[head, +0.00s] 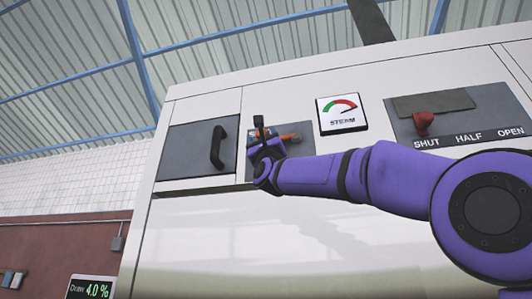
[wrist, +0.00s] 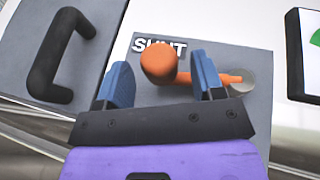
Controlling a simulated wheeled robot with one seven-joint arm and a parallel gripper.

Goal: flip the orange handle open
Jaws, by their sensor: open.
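The orange handle (wrist: 160,66) shows in the wrist view with its round knob toward the camera and its shaft running right to a grey pivot (wrist: 242,82). It is mounted on a grey plate with the word "SHUT" partly visible above the knob. My gripper (wrist: 164,82) is open, with one blue finger left of the knob and the other in front of the shaft. I cannot tell whether the fingers touch the handle. In the head view, the orange handle (head: 291,137) is partly hidden behind my gripper (head: 262,136).
A dark panel with a black pull handle (head: 217,146) is just left of the gripper. A red lever (head: 423,122) sits on a plate marked SHUT, HALF, OPEN. A display (head: 91,289) reads "Draw 4.0 %".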

